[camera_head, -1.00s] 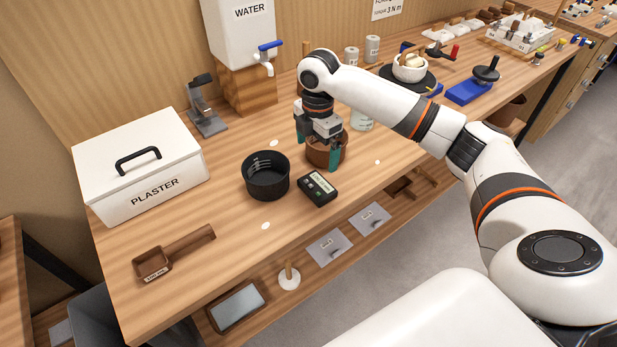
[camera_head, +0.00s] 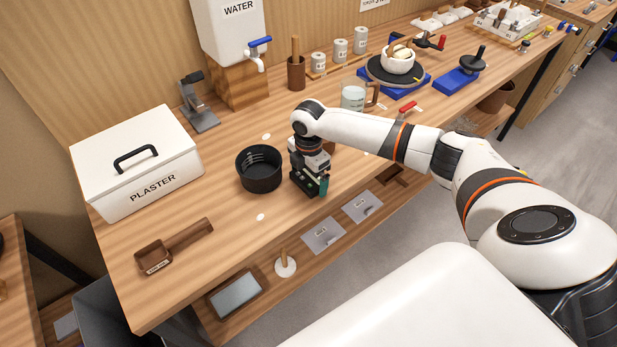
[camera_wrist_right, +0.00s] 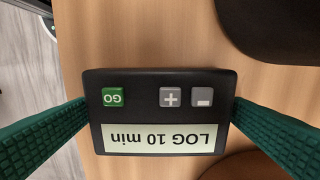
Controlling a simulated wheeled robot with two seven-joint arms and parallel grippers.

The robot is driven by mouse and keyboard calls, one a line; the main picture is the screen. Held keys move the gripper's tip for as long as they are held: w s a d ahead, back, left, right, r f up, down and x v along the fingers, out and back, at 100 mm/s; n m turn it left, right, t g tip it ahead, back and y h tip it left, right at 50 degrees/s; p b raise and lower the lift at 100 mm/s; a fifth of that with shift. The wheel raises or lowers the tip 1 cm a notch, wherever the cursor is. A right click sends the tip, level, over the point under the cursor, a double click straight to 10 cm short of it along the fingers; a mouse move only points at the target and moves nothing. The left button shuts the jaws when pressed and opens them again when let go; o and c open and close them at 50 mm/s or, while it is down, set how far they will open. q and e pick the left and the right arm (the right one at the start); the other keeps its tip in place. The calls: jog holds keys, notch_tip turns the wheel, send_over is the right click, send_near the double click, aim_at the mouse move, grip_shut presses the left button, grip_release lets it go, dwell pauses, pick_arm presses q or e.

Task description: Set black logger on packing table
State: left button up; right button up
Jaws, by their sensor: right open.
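The black logger (camera_head: 302,187) lies flat near the front edge of the wooden bench, partly covered by my right gripper (camera_head: 310,182). In the right wrist view the logger (camera_wrist_right: 150,113) shows a "LOG 10 min" display, a green GO button and two grey buttons. The green fingers of my right gripper stand open on both sides of it, close to its short ends. My left gripper is out of view. Which surface is the packing table cannot be told.
A black bowl (camera_head: 259,170) stands just left of the logger. A brown round object is mostly hidden behind my right gripper. A white plaster box (camera_head: 140,165) and a wooden scoop (camera_head: 175,245) are further left. A water tank (camera_head: 228,40) stands behind.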

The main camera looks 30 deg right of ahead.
jog(key=c, duration=0.9)
jog(key=shift+c, duration=0.2)
jog(key=shift+r, duration=0.15)
